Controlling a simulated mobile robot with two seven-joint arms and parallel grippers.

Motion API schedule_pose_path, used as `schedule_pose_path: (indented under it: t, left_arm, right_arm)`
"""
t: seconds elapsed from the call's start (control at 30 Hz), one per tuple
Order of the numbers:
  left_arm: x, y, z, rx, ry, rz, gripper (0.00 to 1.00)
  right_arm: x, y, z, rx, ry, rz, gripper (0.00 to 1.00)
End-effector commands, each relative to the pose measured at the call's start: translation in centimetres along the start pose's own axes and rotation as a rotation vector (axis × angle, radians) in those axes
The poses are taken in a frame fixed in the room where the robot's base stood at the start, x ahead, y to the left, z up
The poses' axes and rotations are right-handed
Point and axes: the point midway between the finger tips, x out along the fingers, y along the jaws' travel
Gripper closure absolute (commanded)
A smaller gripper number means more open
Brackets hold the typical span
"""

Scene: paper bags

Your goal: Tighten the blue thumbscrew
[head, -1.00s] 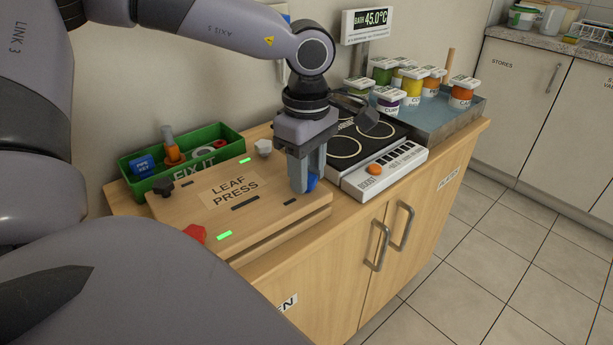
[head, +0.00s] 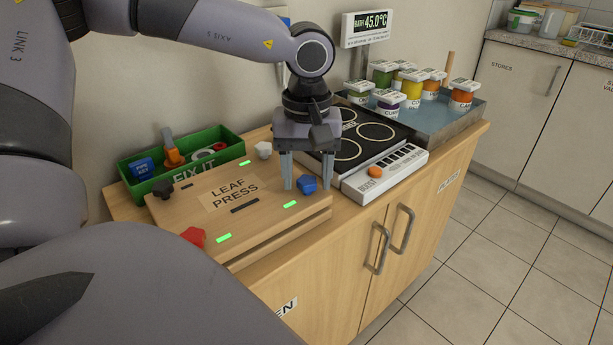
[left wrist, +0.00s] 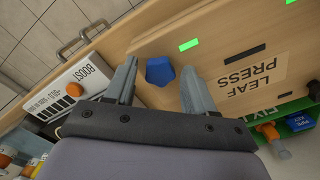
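The blue thumbscrew (head: 307,184) sits at the front right corner of the wooden leaf press (head: 262,213). A strip beside it (head: 290,204) is lit green. My left gripper (head: 303,187) points down over that corner, open, with one finger on each side of the thumbscrew. In the left wrist view the thumbscrew (left wrist: 160,71) shows between the parted fingertips (left wrist: 158,72), with a gap on both sides. My right gripper is not in view.
Red (head: 193,236), white (head: 264,149) and black (head: 162,189) thumbscrews mark the other corners; strips by red and white are green. A green toolbox (head: 232,143) stands behind the press. A hob (head: 357,180) stands close right, with a tray of jars (head: 455,122) beyond.

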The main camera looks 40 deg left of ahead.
Motion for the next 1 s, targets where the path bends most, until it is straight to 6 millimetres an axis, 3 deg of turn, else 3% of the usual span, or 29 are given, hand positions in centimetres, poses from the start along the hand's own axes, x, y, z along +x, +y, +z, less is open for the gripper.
schedule_pose_path:
  t: [0.33, 0.8, 1.0]
  left_arm:
    - [-0.5, 0.0, 0.0, -0.003, 0.002, 0.001, 0.47]
    - [-5.9, 0.0, 0.0, -0.005, 0.002, 0.001, 0.47]
    - [-6.1, 0.0, 0.0, -0.005, 0.002, 0.000, 0.47]
  right_arm:
    - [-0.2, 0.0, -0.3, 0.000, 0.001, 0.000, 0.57]
    - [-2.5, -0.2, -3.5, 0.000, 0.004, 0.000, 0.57]
    - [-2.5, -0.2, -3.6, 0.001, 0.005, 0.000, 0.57]
